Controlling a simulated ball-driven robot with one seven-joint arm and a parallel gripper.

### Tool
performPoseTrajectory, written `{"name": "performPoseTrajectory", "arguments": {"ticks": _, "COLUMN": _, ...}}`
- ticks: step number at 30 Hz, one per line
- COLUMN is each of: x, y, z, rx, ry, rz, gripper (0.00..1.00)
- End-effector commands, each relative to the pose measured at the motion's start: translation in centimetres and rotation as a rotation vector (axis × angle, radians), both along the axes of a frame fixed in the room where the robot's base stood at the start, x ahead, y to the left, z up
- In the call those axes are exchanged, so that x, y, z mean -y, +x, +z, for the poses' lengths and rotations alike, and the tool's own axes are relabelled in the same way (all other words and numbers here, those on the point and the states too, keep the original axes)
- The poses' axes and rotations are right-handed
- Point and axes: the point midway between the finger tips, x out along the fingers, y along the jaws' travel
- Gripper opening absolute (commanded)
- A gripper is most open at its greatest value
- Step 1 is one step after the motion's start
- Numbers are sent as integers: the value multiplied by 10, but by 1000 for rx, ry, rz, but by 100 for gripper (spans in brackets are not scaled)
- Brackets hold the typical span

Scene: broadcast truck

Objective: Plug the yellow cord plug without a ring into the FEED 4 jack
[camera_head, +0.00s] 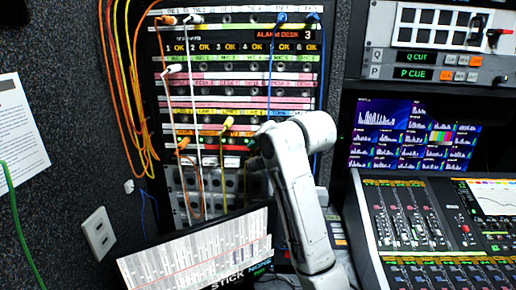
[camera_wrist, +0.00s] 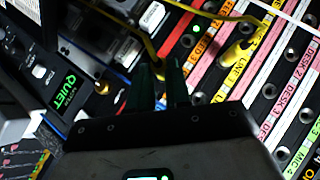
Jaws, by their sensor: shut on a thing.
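In the wrist view my gripper (camera_wrist: 162,80) has its dark green fingers closed around the end of a yellow cord (camera_wrist: 140,36), in front of the patch bay. The held plug is mostly hidden between the fingers, so I cannot tell whether its tip is in a jack or whether it has a ring. Another yellow plug (camera_wrist: 236,54) sits in the bay by the yellow LINE label strip; it also shows in the head view (camera_head: 228,123). An orange label strip (camera_wrist: 208,42) runs close to my fingers; the FEED 4 label is not clearly legible.
Orange plugs (camera_head: 183,143), white plugs (camera_head: 172,68) and blue plugs (camera_head: 281,17) with hanging cords occupy the patch bay (camera_head: 240,75). A tilted monitor (camera_head: 200,255) stands below it. A mixing console (camera_head: 430,230) and a screen (camera_head: 412,133) are at right.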

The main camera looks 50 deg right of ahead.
Motion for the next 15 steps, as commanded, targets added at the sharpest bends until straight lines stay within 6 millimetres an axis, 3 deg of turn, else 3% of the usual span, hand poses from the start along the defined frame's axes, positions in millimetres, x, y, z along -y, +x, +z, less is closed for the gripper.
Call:
{"name": "performPoseTrajectory", "arguments": {"ticks": 12, "x": 8, "y": 6, "z": 1, "rx": 4, "ry": 0, "rz": -1, "gripper": 0}}
{"name": "performPoseTrajectory", "arguments": {"ticks": 13, "x": 7, "y": 5, "z": 1, "rx": 4, "ry": 0, "rz": -1, "gripper": 21}}
{"name": "performPoseTrajectory", "arguments": {"ticks": 15, "x": 7, "y": 5, "z": 1, "rx": 4, "ry": 0, "rz": -1, "gripper": 28}}
